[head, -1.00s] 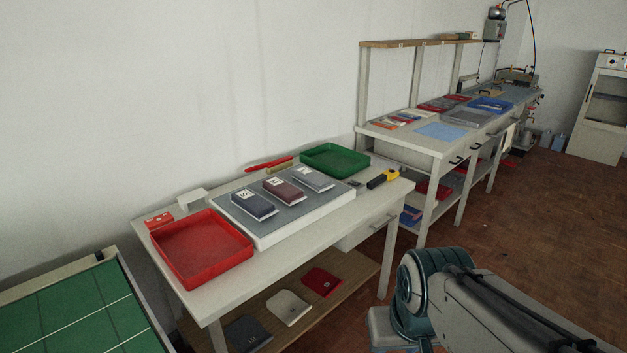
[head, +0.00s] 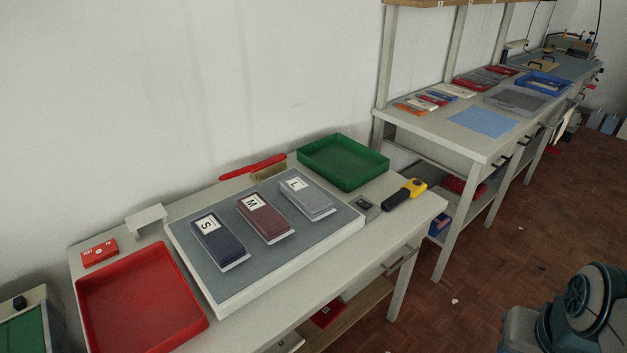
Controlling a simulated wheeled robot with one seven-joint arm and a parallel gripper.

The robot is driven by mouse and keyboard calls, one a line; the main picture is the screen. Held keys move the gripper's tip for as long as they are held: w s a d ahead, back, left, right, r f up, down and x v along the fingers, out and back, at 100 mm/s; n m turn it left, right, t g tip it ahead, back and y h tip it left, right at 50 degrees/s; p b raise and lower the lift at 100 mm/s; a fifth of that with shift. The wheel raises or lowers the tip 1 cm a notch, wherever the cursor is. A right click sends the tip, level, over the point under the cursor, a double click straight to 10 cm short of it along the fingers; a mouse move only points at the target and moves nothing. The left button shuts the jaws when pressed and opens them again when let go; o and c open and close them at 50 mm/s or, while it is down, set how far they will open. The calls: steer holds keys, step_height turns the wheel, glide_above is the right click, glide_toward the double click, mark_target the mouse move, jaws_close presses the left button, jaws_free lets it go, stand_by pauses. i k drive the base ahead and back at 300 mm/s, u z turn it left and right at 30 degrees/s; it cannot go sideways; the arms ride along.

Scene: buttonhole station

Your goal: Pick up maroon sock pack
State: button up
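The maroon sock pack (head: 265,218) lies flat on a grey-topped white board (head: 318,244) on the near table. Its white label reads M. It lies between a navy pack (head: 219,241) labelled S on its left and a grey pack (head: 307,197) labelled L on its right, with gaps between them. Nothing touches or covers it. My gripper is not in view; only part of my arm shows at the lower right, well apart from the packs.
An empty red tray (head: 141,299) stands left of the board and an empty green tray (head: 343,162) behind it. A red-handled brush (head: 254,168), a yellow-black tool (head: 404,194) and a red box (head: 99,252) lie on the table (head: 349,259). Floor in front is clear.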

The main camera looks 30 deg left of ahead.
mark_target(268, 221)
steer(key=u, duration=0.4)
steer(key=i, duration=0.85)
steer(key=u, duration=1.3)
steer(key=i, duration=0.45)
steer(key=u, duration=0.5)
